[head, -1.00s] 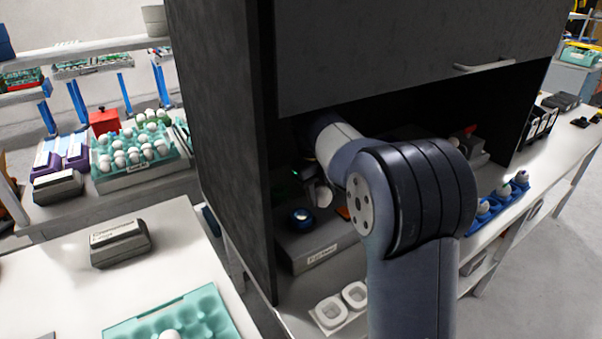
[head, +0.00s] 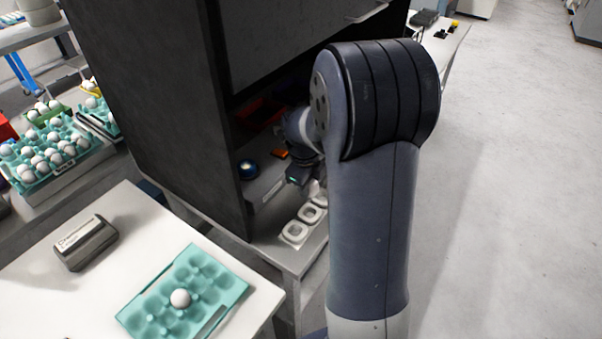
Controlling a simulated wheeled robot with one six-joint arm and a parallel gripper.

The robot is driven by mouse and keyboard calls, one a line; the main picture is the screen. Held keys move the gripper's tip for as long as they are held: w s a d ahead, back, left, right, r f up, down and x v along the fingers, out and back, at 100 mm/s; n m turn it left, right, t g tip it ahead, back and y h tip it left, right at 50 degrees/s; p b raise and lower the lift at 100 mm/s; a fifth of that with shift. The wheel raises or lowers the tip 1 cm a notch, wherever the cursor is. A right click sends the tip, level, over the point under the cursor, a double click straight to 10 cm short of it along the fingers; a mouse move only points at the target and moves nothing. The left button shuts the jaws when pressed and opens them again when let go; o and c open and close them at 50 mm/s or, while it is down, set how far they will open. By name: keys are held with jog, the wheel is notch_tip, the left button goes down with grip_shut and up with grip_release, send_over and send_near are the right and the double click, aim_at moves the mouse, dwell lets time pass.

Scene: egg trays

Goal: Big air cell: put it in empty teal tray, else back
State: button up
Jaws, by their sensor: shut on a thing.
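A teal tray (head: 213,325) lies on the white table at the lower left. It holds one white egg (head: 180,298) near its middle, and its other visible cups are empty. White square holders (head: 294,233) stand in a row on the bench in front of the cabinet. No egg shows in the two nearest ones; the farthest is partly covered by my arm.
The dark cabinet (head: 150,110) rises at the left of my arm, with a round blue-rimmed lamp (head: 247,169) inside. A grey labelled block (head: 86,243) sits on the white table (head: 40,290). A teal tray full of white eggs (head: 75,170) stands at the far left.

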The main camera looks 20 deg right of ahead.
jog(key=shift+w+f+b, duration=0.1)
jog(key=shift+f+b, duration=2.8)
jog(key=shift+f, duration=0.9)
jog(key=shift+f+b, duration=0.5)
jog(key=shift+f, duration=0.05)
jog(key=o, duration=0.7)
jog(key=r, duration=0.3)
jog(key=a+r, duration=0.1)
jog(key=r, duration=0.3)
jog(key=s+r, duration=0.1)
jog(key=r, duration=0.2)
jog(key=shift+a+r, duration=0.35)
